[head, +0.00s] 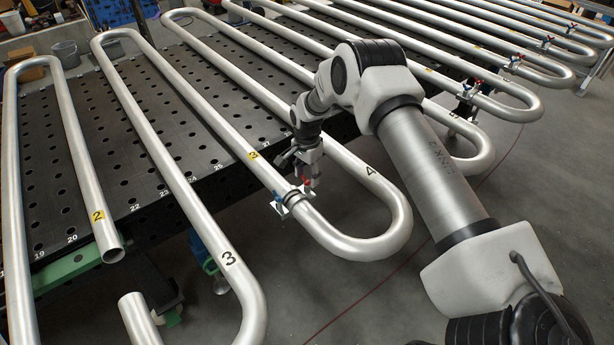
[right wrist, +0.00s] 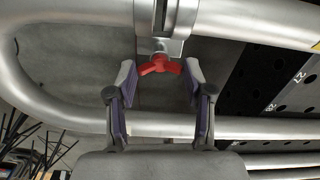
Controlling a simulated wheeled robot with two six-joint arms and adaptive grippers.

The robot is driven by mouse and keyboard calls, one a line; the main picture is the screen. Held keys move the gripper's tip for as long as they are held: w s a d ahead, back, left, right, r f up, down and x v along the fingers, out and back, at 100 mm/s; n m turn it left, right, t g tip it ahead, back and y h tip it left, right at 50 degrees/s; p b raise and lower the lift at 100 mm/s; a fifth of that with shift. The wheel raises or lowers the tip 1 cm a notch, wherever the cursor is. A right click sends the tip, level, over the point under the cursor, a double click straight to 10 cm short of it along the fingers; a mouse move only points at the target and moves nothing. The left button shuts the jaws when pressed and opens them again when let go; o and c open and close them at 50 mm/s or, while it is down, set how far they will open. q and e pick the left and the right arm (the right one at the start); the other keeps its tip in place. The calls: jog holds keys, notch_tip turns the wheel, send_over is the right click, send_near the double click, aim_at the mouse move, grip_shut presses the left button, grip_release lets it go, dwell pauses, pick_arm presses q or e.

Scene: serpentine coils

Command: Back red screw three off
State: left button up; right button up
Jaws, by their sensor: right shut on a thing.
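A clamp (head: 292,203) sits on the silvery coil tube (head: 225,125), just below a yellow tag marked 3 (head: 253,156). It carries a blue screw (head: 278,196) and a red screw, whose red wing head (right wrist: 158,65) shows clearly in the right wrist view. My right gripper (head: 308,176) is at the clamp, with its fingers (right wrist: 160,80) on both sides of the red wing head, shut on it. The gripper partly hides the red screw in the head view. My left gripper is not in view.
More clamps with red and blue screws, one of them near the middle right (head: 467,90), sit on the coils further back. The black perforated bench (head: 60,215) lies under the coils. Open tube ends (head: 113,255) show at lower left. Grey floor (head: 555,165) is clear at right.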

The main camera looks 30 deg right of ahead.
jog(key=n+b, duration=0.2)
jog(key=n, duration=0.1)
jog(key=shift+s+f, duration=0.2)
jog(key=shift+f, duration=0.2)
jog(key=n+b, duration=0.1)
jog(key=n, duration=0.3)
jog(key=shift+b, duration=0.4)
jog(key=n+b, duration=0.1)
jog(key=n, duration=0.2)
jog(key=shift+n, duration=0.3)
jog(key=n+b, duration=0.1)
jog(key=n, duration=0.3)
jog(key=shift+r+n+b, duration=0.1)
jog(key=shift+n+b, duration=0.2)
jog(key=n, duration=0.3)
jog(key=shift+n+b, duration=0.3)
jog(key=shift+b, duration=0.1)
jog(key=n, duration=0.4)
jog(key=shift+b, duration=0.4)
jog(key=n, duration=0.5)
jog(key=shift+b, duration=0.3)
jog(key=n, duration=0.4)
jog(key=shift+n, duration=0.4)
